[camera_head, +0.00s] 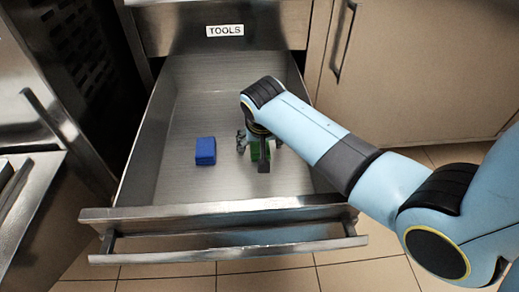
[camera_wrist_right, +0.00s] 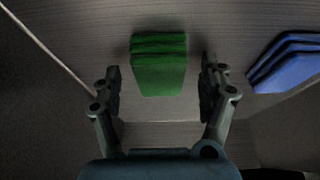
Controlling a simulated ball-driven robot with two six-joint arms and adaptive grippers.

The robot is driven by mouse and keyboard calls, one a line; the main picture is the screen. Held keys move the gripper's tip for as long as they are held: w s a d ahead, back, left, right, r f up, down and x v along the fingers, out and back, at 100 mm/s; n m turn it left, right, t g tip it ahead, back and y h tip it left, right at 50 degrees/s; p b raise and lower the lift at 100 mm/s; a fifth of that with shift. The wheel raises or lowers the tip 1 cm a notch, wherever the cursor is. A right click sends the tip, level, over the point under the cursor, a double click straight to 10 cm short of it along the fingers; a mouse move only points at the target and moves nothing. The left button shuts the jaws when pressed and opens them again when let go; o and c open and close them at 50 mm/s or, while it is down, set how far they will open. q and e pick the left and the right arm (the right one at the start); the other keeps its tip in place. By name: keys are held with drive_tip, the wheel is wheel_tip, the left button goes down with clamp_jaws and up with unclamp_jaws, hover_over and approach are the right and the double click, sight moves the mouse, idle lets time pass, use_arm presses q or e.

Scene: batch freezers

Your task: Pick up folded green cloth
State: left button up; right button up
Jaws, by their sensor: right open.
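The folded green cloth (camera_wrist_right: 158,72) lies in the open drawer, between the two open fingers of my right gripper (camera_wrist_right: 160,85) in the right wrist view. A gap shows on each side of the cloth. In the head view the green cloth (camera_head: 257,150) is mostly hidden by my right gripper (camera_head: 256,155), which points down over it. A folded blue cloth (camera_head: 205,151) lies to the left on the drawer floor; it also shows at the right in the right wrist view (camera_wrist_right: 288,62). My left gripper is not in view.
A cabinet door (camera_head: 420,75) is at the right. The drawer floor around the cloths is clear.

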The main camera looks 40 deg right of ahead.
drive_tip(key=shift+c, duration=0.3)
drive_tip(key=c, duration=1.2)
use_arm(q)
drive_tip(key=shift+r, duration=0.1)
use_arm(e)
drive_tip(key=shift+r, duration=0.1)
drive_tip(key=shift+r, duration=0.2)
wheel_tip(320, 180, up, 4)
drive_tip(key=p, duration=0.2)
drive_tip(key=shift+r+p, duration=0.1)
drive_tip(key=shift+p, duration=0.25)
wheel_tip(320, 180, up, 4)
drive_tip(key=shift+r+p, duration=0.2)
drive_tip(key=shift+p, duration=0.85)
drive_tip(key=shift+r, duration=0.45)
drive_tip(key=o, duration=0.6)
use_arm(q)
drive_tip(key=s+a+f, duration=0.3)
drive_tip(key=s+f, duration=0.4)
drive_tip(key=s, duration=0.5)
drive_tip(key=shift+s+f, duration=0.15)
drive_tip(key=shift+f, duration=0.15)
use_arm(e)
drive_tip(key=c, duration=0.5)
